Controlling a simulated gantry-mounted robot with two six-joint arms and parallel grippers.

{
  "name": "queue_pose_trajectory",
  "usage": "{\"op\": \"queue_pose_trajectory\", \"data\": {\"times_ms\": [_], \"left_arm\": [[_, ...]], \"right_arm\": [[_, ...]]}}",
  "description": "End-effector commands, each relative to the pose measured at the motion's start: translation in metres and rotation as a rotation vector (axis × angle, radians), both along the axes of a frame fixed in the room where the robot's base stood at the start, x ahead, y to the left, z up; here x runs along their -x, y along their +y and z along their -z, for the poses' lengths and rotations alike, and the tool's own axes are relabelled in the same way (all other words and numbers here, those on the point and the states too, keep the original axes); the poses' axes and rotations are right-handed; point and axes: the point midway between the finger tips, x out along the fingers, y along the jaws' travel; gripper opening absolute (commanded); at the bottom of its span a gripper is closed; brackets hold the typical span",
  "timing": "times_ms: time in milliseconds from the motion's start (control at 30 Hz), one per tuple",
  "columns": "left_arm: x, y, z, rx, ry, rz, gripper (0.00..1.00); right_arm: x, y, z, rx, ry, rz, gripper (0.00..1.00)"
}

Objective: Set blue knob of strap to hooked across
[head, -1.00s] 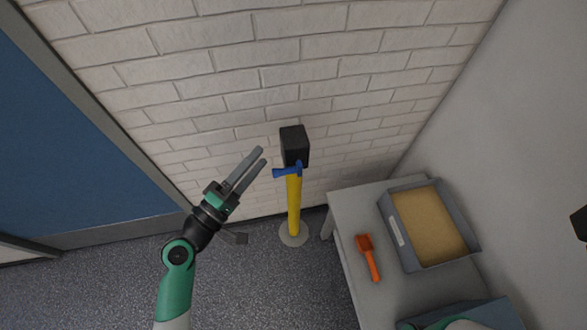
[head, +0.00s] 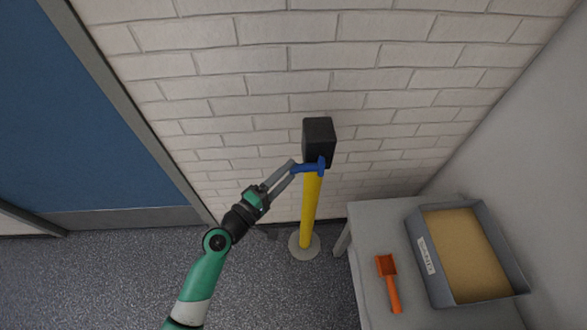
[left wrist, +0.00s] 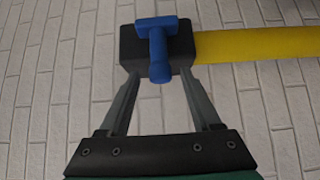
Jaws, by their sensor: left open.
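The blue knob (head: 309,168) is a T-shaped handle on the front of a black box (head: 318,138) on top of a yellow post (head: 311,208). In the left wrist view the blue knob (left wrist: 157,45) lies across the black box (left wrist: 129,48), its stem pointing toward my gripper. My left gripper (head: 292,167) is open, its fingertips at the knob. In the left wrist view my left gripper (left wrist: 159,78) has a finger on each side of the stem's end, with gaps showing. No strap can be made out. My right gripper is not in view.
A grey table (head: 365,222) at the right holds a grey tray (head: 425,285) of sand-coloured material and an orange scoop (head: 388,280). A brick wall (head: 260,60) stands behind the post. A blue door (head: 70,120) is at the left. The floor before the post is clear.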

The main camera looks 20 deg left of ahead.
Motion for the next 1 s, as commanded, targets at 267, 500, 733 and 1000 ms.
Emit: {"op": "queue_pose_trajectory", "data": {"times_ms": [267, 500, 733, 1000], "left_arm": [[-0.028, -0.008, 0.000, 0.000, -0.001, 0.000, 0.65], [-0.028, -0.008, 0.000, 0.000, 0.000, 0.000, 0.61], [-0.028, -0.008, 0.000, 0.000, 0.000, 0.000, 0.20], [-0.028, -0.008, 0.000, 0.000, 0.000, 0.000, 0.00]], "right_arm": [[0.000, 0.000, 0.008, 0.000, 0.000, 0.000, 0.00], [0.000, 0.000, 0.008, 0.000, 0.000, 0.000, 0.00], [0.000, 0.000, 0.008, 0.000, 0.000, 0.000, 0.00], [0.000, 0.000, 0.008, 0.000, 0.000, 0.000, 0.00]]}}
